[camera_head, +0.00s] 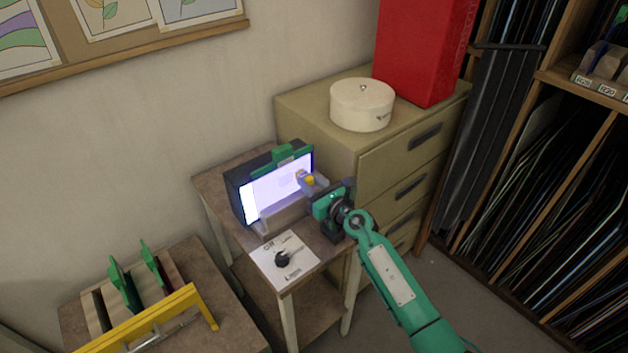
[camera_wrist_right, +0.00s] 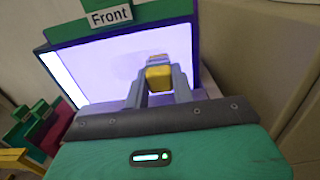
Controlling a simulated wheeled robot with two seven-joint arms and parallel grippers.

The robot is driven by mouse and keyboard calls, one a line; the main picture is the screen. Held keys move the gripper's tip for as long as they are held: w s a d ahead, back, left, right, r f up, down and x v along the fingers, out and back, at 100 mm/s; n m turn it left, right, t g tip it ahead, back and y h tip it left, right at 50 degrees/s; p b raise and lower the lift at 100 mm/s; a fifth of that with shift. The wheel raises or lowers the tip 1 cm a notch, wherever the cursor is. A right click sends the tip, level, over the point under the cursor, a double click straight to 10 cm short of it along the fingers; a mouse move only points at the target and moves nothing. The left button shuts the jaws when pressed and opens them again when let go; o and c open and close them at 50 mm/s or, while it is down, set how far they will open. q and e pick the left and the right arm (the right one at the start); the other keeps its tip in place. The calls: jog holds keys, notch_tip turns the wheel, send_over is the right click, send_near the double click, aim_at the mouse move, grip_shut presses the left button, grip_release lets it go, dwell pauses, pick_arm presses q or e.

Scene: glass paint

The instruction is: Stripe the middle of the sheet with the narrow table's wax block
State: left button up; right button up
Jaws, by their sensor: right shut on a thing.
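The glowing white-violet sheet (camera_head: 268,193) stands upright in a dark frame with a green clip on top, on the narrow table (camera_head: 212,190). In the right wrist view the sheet (camera_wrist_right: 105,75) fills the upper middle, under a "Front" label. My right gripper (camera_head: 312,183) is in front of the sheet's right part in the head view. Its fingers (camera_wrist_right: 160,88) are shut on a yellow wax block (camera_wrist_right: 159,75), which also shows in the head view (camera_head: 309,180). The block is close to the sheet; I cannot tell whether it touches. A faint darker patch shows on the sheet. My left gripper is out of view.
A cabinet (camera_head: 330,135) with a round white tin (camera_head: 362,104) and a red box (camera_head: 420,50) stands right behind. A low table (camera_head: 235,325) at lower left holds green-ended racks and a yellow frame (camera_head: 150,318).

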jog(key=shift+s+a+r+p, duration=0.15)
jog(key=shift+s+a+p, duration=0.65)
jog(key=shift+a, duration=0.4)
jog(key=shift+s+a+r+p, duration=0.1)
jog(key=shift+s+a+p, duration=0.45)
jog(key=shift+s+a, duration=0.45)
jog(key=shift+s+a+f+p, duration=0.1)
jog(key=shift+s+a+p, duration=0.45)
jog(key=shift+a, duration=0.45)
jog(key=shift+s+a+f+p, duration=0.1)
jog(key=shift+s+a+p, duration=0.25)
jog(key=shift+s+a, duration=0.5)
jog(key=shift+w+a, duration=0.1)
jog(key=shift+w, duration=0.05)
jog(key=p+v, duration=0.1)
jog(key=v, duration=0.5)
jog(key=v, duration=0.3)
jog(key=shift+p, duration=0.35)
